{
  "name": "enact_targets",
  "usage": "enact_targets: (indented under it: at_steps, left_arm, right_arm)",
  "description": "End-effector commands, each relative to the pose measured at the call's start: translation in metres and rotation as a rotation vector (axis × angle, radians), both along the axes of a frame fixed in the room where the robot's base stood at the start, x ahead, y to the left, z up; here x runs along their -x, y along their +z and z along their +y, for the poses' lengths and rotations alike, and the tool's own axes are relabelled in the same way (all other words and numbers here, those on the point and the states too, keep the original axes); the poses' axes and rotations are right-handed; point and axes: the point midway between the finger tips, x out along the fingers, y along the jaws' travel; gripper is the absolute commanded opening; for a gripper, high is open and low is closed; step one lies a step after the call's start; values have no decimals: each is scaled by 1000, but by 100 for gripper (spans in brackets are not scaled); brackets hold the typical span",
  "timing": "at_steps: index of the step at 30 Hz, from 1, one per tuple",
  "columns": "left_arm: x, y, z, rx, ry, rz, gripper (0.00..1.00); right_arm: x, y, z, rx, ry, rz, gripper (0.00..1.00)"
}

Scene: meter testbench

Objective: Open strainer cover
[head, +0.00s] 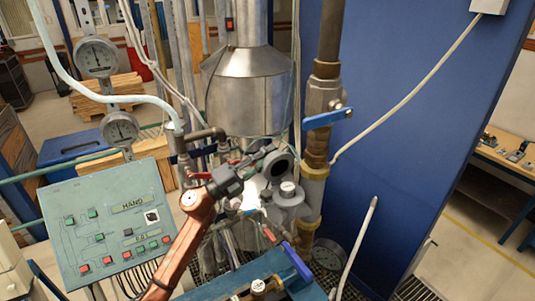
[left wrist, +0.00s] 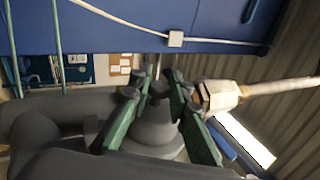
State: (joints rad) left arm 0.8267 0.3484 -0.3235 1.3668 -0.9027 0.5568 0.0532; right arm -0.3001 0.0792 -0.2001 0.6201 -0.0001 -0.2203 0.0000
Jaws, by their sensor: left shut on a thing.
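My left arm comes up from the bottom in the head view. My left gripper (head: 257,163) reaches in to the grey strainer fitting in the middle. A dark round part, apparently the strainer cover (head: 280,166), faces out just beyond the fingertips. In the left wrist view the green fingers (left wrist: 158,92) are shut on the narrow neck of a grey dome-shaped part (left wrist: 155,132), apparently the same cover. The head view does not clearly show whether the cover is apart from its seat. My right gripper is not in view.
A vertical pipe with a blue-handled valve (head: 328,118) stands right of the strainer. A metal tank (head: 247,90) is behind it. A green control panel (head: 110,225) and two gauges (head: 97,57) stand at left. Hoses and a blue wall (head: 400,120) bound the space at right.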

Motion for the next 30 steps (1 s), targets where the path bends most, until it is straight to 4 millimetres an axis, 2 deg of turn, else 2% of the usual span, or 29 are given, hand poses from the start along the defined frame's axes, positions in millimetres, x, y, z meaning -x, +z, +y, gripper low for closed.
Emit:
enact_targets:
  at_steps: [15, 16, 21, 23, 30]
  left_arm:
    - [-2, 3, 2, 16, 3, 16, 0]
    - [-2, 3, 2, 16, 3, 16, 18]
    - [-2, 2, 1, 15, 2, 16, 29]
    - [-1, 2, 1, 14, 1, 17, 33]
    - [-1, 0, 1, 12, 1, 17, 33]
  right_arm:
    - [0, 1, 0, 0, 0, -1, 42]
    - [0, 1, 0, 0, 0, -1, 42]
    - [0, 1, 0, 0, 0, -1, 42]
    - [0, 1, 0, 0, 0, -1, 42]
    - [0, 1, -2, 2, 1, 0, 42]
